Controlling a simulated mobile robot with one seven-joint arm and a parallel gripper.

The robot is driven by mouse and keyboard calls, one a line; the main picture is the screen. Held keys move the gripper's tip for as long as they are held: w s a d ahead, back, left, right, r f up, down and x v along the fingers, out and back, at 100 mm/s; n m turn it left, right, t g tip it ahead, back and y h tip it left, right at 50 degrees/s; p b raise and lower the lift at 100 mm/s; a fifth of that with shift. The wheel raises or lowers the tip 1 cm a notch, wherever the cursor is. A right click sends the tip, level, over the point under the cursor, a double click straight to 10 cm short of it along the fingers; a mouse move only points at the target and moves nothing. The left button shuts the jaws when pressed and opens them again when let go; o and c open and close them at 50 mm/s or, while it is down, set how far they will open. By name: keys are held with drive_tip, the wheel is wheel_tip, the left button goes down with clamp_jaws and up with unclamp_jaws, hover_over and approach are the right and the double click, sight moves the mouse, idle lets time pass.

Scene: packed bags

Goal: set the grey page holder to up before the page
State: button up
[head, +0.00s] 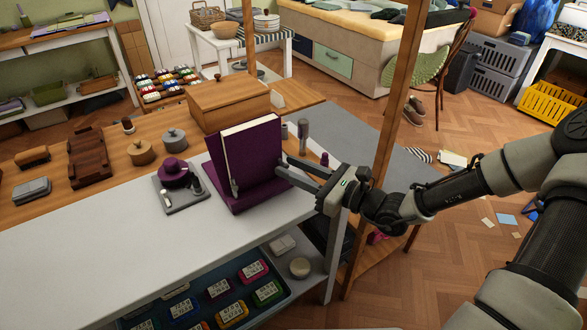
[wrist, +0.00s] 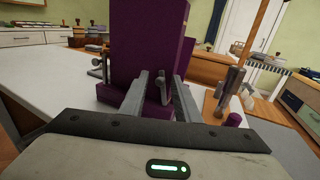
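A purple stand (head: 245,160) holds an upright block of white-edged pages on the table. One small grey page holder (head: 234,187) stands up from the stand's ledge at the lower front left. My gripper (head: 282,167) is at the stand's right edge, with its two fingers apart. In the wrist view, the fingers (wrist: 162,76) point at the purple stand (wrist: 150,35). A grey curved piece, which looks like another page holder (wrist: 162,90), shows between them. I cannot tell whether a finger touches it. Its lower part is hidden.
A grey tray (head: 185,203) with a purple-topped pot stands left of the stand. A wooden box (head: 228,103) is behind it, with grey cylinders to the right. A wooden post (head: 390,95) rises near my arm. The white table front (head: 110,245) is clear.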

clamp_jaws()
drive_tip(key=shift+w+d+r+m+p, duration=0.15)
drive_tip(key=shift+r+m+p, duration=0.1)
drive_tip(key=shift+m+p, duration=0.35)
drive_tip(key=shift+w+d+m+t+y+p, duration=0.1)
drive_tip(key=shift+d+m+t+y+p, duration=0.2)
drive_tip(key=shift+p, duration=0.35)
drive_tip(key=shift+w+d+f+m, duration=0.15)
drive_tip(key=shift+f+m, duration=0.2)
drive_tip(key=shift+m, duration=0.35)
drive_tip(key=shift+o, duration=0.5)
unclamp_jaws()
